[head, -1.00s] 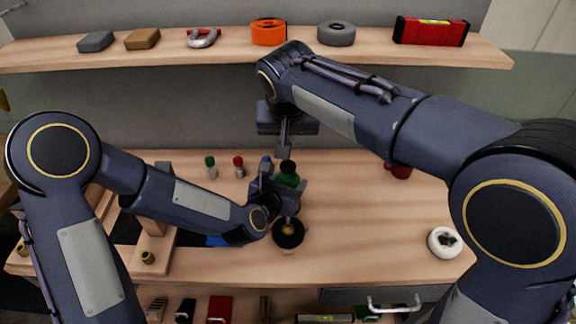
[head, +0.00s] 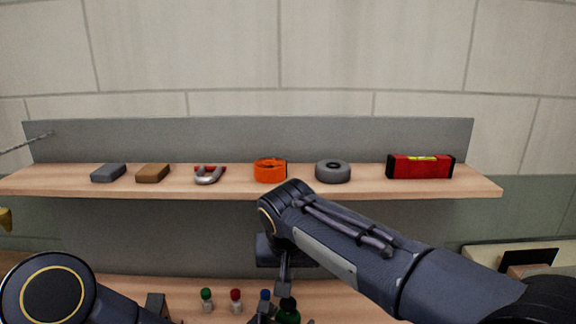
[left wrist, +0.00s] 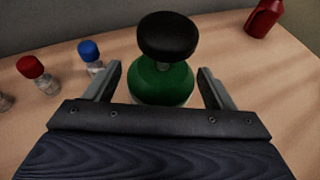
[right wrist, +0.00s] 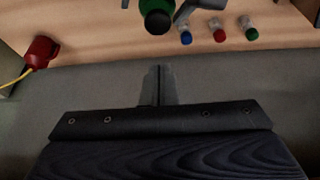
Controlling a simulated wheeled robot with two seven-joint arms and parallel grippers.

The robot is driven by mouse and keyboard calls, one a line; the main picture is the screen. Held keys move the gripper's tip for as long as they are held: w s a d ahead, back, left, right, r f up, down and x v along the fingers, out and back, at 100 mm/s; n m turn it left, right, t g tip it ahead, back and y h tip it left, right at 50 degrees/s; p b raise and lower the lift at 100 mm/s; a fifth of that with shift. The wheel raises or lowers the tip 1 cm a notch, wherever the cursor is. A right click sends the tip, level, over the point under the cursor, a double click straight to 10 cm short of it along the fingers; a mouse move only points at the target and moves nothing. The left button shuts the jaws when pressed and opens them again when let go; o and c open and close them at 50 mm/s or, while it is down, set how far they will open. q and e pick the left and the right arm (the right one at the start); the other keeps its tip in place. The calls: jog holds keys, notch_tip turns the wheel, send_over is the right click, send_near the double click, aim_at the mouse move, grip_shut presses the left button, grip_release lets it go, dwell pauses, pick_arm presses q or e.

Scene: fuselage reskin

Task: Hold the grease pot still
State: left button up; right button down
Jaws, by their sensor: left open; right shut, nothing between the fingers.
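A green pot with a round black knob on top, apparently the grease pot (left wrist: 163,82), stands upright on the wooden bench. It shows at the bottom edge of the head view (head: 289,315) and at the top of the right wrist view (right wrist: 157,8). My left gripper (left wrist: 160,70) is open, with one finger on each side of the green body. Whether the fingers touch it I cannot tell. My right gripper (right wrist: 159,70) is shut and empty, above the bench and apart from the pot; it shows in the head view (head: 283,288).
Small bottles with green (head: 206,300), red (head: 235,300) and blue (head: 265,296) caps stand left of the pot.

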jog(key=shift+d, duration=0.25)
jog(key=s+d+m+g+y+p, duration=0.1)
jog(key=s+d+y, duration=0.1)
jog(key=s+d, duration=0.45)
jog(key=s+d+y+p, duration=0.1)
jog(key=s+d, duration=0.2)
jog(key=d, duration=0.6)
pick_arm(q)
jog(key=s+a+r+m+g+y+p, duration=0.1)
jog(key=s+a+r+m+g, duration=0.2)
jog(key=s+a+m, duration=0.7)
jog(key=s+a+r+m+g+y+p, duration=0.1)
jog(key=s+a+r+m+g, duration=0.2)
jog(key=s+a+r+m, duration=0.5)
jog(key=s+a+m, duration=0.2)
jog(key=s+m, duration=0.7)
jog(key=m, duration=0.2)
jog(key=shift+a+r+g, duration=0.3)
jog(key=shift+a, duration=0.05)
pick_arm(e)
jog(key=s+d+f+t, duration=0.1)
jog(key=s+d+f, duration=0.1)
jog(key=s, duration=0.6)
jog(key=s+d+f+t, duration=0.1)
jog(key=s+d+f, duration=0.1)
jog(key=s, duration=0.6)
jog(key=shift+s+d+f+m+y, duration=0.3)
jog(key=shift+s+y, duration=0.1)
